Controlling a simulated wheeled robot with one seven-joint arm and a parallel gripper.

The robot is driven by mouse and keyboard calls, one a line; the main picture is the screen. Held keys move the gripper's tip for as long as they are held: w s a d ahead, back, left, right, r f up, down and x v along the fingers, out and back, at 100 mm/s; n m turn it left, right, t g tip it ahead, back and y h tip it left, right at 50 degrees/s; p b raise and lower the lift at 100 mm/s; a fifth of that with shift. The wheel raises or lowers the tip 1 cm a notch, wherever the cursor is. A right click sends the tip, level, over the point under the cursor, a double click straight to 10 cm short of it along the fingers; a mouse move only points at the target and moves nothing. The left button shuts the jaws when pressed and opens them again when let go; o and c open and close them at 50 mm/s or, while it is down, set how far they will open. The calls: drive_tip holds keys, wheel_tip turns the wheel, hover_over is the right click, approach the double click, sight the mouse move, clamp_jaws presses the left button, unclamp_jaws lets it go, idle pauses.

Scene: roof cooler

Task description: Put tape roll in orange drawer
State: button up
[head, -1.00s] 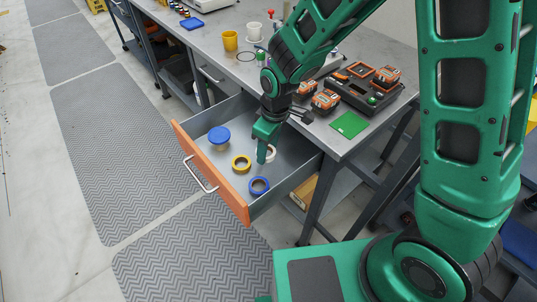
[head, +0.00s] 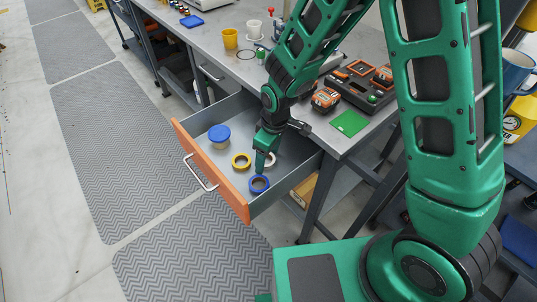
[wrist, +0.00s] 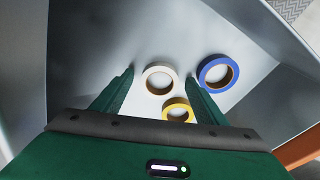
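The orange-fronted drawer (head: 208,170) is pulled open under the bench. On its floor lie a white tape roll (head: 270,159), a yellow tape roll (head: 241,161) and a blue tape roll (head: 258,184). My gripper (head: 263,165) points down into the drawer, partly hiding the white roll. In the wrist view my gripper (wrist: 160,82) is open, and nothing is held. The white roll (wrist: 159,79) shows between the fingers. The yellow roll (wrist: 178,110) is partly hidden by the right finger, and the blue roll (wrist: 218,73) lies beyond that finger.
On the bench are a yellow cup (head: 230,39), a green mat (head: 349,123) and a dark tray with orange-black batteries (head: 362,88). Patterned floor mats (head: 115,140) lie in front.

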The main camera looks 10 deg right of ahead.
sight(272, 162)
drive_tip(key=shift+r, duration=0.1)
wheel_tip(272, 162, up, 12)
drive_tip(key=d, duration=0.1)
drive_tip(key=shift+s, duration=0.4)
drive_tip(key=shift+s+d, duration=0.1)
drive_tip(key=shift+d, duration=0.05)
idle(0.5)
